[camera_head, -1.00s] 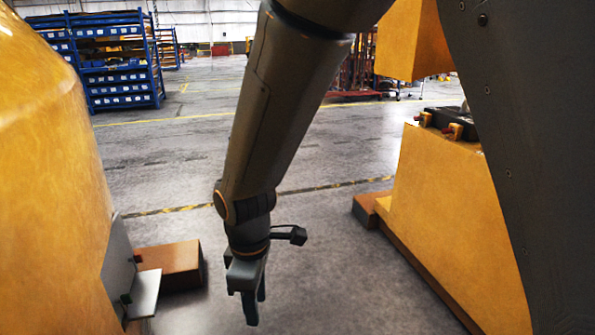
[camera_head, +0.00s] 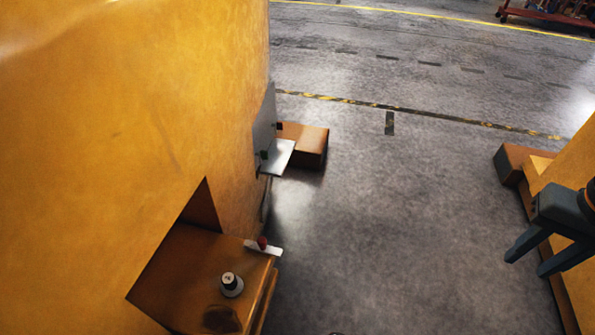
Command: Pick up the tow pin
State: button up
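A short round piece with a light top and dark centre, which looks like the tow pin (camera_head: 230,285), stands on the ledge of the large yellow casting (camera_head: 150,130) at lower left. Its lower part is hard to make out. My gripper (camera_head: 526,266) is at the right edge, far from it across the floor. Its two fingers are apart with nothing between them. The wrist is partly cut off by the frame.
A red knob (camera_head: 262,243) on a pale bracket sits at the ledge's corner. A metal plate (camera_head: 279,157) juts from the casting near a brown block (camera_head: 312,146). Another yellow casting (camera_head: 575,165) stands at right. The floor between is clear.

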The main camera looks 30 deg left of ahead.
aim_at(232, 285)
jog(key=u, duration=3.9)
jog(key=k, duration=0.8)
jog(key=z, duration=0.9)
jog(key=i, duration=0.55)
jog(key=z, duration=0.05)
